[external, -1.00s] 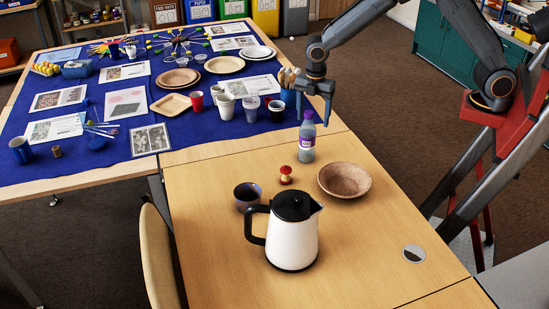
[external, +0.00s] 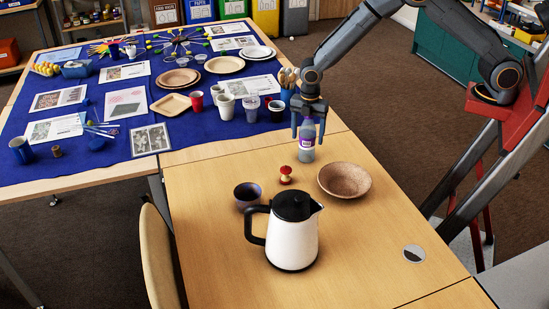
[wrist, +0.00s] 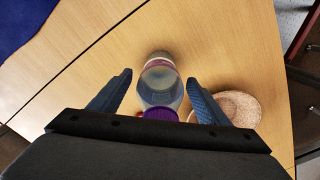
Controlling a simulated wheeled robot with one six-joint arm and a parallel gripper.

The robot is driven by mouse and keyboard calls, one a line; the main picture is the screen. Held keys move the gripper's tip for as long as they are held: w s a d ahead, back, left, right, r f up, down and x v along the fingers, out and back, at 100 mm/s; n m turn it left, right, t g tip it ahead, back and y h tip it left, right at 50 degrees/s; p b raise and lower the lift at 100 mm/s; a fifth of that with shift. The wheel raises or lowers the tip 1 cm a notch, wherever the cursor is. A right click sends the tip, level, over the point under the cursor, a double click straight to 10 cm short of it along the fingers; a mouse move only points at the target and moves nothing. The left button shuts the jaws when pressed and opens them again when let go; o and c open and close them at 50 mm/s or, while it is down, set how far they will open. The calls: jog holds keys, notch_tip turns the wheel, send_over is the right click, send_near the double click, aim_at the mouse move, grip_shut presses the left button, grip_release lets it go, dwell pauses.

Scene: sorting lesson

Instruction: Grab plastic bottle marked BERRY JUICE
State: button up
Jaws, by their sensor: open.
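A plastic bottle (external: 307,146) with a purple and white label stands upright on the wooden table, near its back edge. I cannot read the label's text. My gripper (external: 309,128) is over the bottle's upper part from above, with a finger on either side, hiding the cap in the external view. In the wrist view, the clear bottle (wrist: 160,85) with its purple cap lies between the two open fingers of my gripper (wrist: 160,90). A gap shows on both sides of the bottle there.
A brown bowl (external: 344,180) stands close to the bottle's right. An apple core (external: 286,175), a dark cup (external: 247,196) and a white jug (external: 292,240) stand nearer the camera. The blue-covered table (external: 190,143) holds cups, plates and sheets. The wooden table's right front is mostly clear.

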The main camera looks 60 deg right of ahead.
jog(key=c, duration=1.1)
